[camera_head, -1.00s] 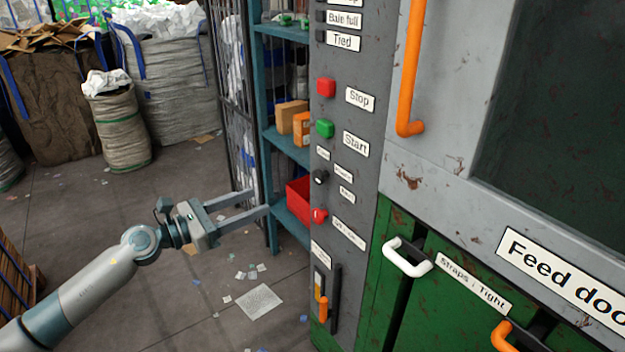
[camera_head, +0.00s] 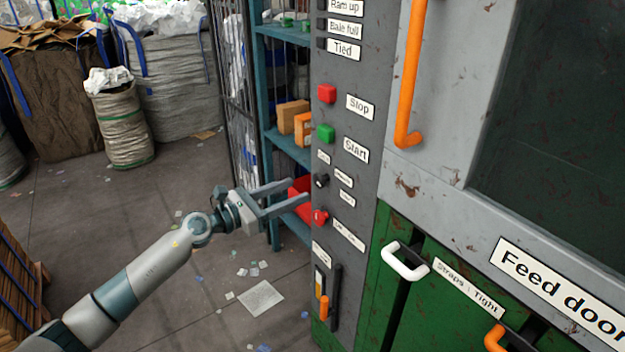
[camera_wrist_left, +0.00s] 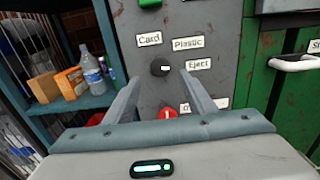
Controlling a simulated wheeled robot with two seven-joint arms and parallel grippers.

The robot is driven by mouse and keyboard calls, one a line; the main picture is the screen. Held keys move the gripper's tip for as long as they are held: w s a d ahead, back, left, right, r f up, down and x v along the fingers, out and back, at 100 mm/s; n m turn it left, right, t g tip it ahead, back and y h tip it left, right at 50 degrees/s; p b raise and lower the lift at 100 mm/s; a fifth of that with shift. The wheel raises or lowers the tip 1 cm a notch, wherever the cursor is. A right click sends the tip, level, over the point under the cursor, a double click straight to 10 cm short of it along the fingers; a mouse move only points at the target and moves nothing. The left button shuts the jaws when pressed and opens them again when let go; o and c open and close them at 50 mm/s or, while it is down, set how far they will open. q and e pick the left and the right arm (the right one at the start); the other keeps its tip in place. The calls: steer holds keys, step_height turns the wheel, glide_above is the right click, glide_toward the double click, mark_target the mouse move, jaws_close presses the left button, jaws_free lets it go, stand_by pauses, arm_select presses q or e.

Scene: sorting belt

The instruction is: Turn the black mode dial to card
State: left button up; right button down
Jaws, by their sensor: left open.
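The black mode dial (camera_head: 320,181) sits on the grey control panel (camera_head: 352,120), between the green start button and a red knob. In the left wrist view the dial (camera_wrist_left: 160,67) has labels reading Card (camera_wrist_left: 149,39), Plastic (camera_wrist_left: 187,44) and Eject (camera_wrist_left: 198,64) around it; a light mark shows on its face. My left gripper (camera_head: 298,190) is open and empty, with its fingers pointing at the panel just left of the dial. In the wrist view the dial shows between the two fingers, beyond their tips. I see no contact. My right gripper is not in view.
Close to the dial are the red knob (camera_head: 320,217) below and the green button (camera_head: 325,134) above. A teal shelf (camera_head: 285,143) with boxes and a red bin stands left of the panel. A white handle (camera_head: 404,262) is at lower right.

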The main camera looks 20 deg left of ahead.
mark_target(317, 182)
arm_select(q)
steer(key=p+x, duration=0.1)
steer(key=x, duration=0.6)
steer(key=c, duration=1)
